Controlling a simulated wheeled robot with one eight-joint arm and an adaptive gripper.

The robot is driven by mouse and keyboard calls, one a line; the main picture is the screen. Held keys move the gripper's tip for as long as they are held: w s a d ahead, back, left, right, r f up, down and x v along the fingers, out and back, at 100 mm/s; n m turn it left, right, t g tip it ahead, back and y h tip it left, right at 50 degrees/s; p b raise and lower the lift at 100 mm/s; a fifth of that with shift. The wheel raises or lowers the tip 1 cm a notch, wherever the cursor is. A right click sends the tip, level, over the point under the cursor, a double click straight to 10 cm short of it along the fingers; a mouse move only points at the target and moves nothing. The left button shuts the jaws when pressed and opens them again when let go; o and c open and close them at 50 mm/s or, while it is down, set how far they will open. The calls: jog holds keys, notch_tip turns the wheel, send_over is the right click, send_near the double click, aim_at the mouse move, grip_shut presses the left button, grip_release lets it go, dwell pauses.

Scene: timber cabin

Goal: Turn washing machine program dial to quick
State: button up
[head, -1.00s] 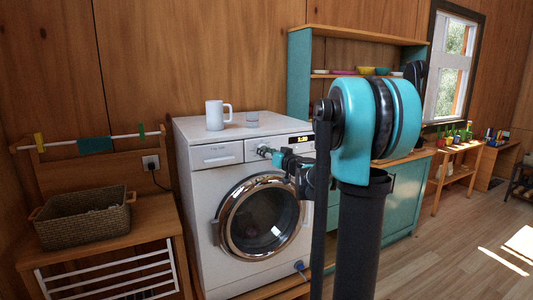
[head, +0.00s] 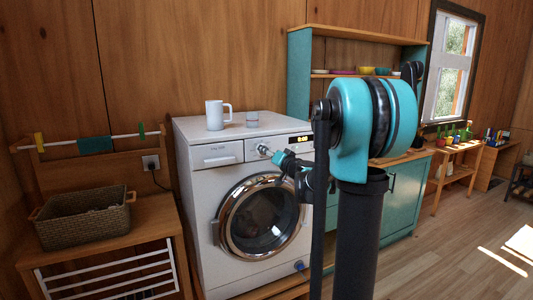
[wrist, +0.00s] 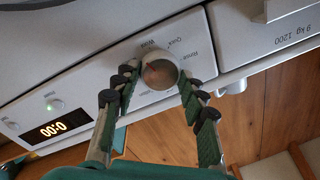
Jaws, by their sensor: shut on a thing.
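The washing machine (head: 205,195) stands against the wall, its round door shut. Its silver program dial (head: 262,148) is on the front panel, left of the lit display (head: 298,141). The wrist view shows the dial (wrist: 158,70) from close up and upside down, with small labels around it; one looks like Quick. My gripper (wrist: 157,84) is shut on the dial, one finger on each side of its rim. In the head view my gripper (head: 272,155) reaches in from the right.
A drawer front (head: 216,155) is left of the dial. A wicker basket (head: 83,217) sits on the wooden stand at left. A teal cabinet (head: 402,195) is at right.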

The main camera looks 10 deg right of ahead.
jog(key=m, duration=0.7)
jog(key=m+t+h, duration=0.1)
jog(key=m, duration=0.5)
jog(key=shift+a+f+m, duration=0.1)
jog(key=shift+f+m, duration=0.05)
jog(key=shift+m, duration=0.25)
jog(key=o, duration=1.2)
jog(key=shift+c, duration=0.2)
jog(key=shift+s, duration=0.15)
jog(key=v, duration=1.2)
jog(key=shift+a+f, duration=0.1)
jog(key=shift+a, duration=0.05)
